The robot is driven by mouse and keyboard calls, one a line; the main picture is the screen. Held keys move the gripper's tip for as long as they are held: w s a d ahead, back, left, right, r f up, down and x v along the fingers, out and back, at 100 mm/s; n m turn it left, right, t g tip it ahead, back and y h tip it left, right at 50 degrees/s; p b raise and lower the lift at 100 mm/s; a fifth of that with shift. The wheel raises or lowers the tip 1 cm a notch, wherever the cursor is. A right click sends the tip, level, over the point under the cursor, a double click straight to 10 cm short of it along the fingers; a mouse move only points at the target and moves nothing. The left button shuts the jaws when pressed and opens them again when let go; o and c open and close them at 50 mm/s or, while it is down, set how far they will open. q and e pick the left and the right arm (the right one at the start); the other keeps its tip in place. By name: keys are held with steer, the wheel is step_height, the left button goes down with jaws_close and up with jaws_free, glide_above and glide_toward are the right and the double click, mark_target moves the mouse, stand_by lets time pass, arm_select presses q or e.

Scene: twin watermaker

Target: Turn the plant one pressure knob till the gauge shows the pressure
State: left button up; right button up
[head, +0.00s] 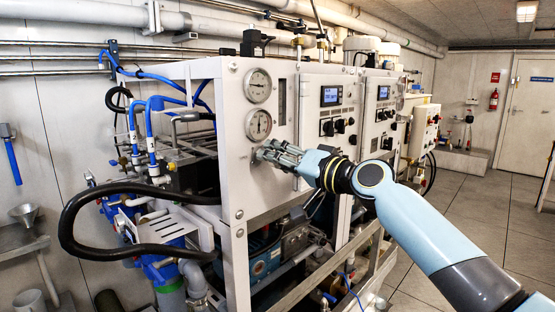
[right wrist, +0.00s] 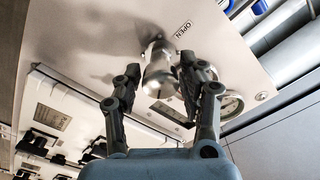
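The silver pressure knob (right wrist: 160,70) sticks out of the white panel beside an OPEN label in the right wrist view. My right gripper (right wrist: 160,72) has one finger on each side of it. The fingers are spread, with a gap showing on the left side; contact on the right side is unclear. In the head view my right gripper (head: 268,153) is at the panel, below the gauges, and hides most of the knob. An upper gauge (head: 258,86) and a lower gauge (head: 258,125) sit on the panel; their values are too small to read. My left gripper is not in view.
The white frame (head: 236,180) holds the panel. Control boxes with a blue screen (head: 331,95) and black switches stand to the right. A thick black hose (head: 120,250) and blue tubes are on the left. Open floor (head: 480,215) lies to the right.

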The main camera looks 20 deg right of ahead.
steer(key=shift+o, duration=1)
steer(key=shift+s, duration=0.2)
steer(key=v, duration=1.1)
steer(key=shift+s+d, duration=0.2)
steer(key=shift+s, duration=0.05)
steer(key=shift+f, duration=0.1)
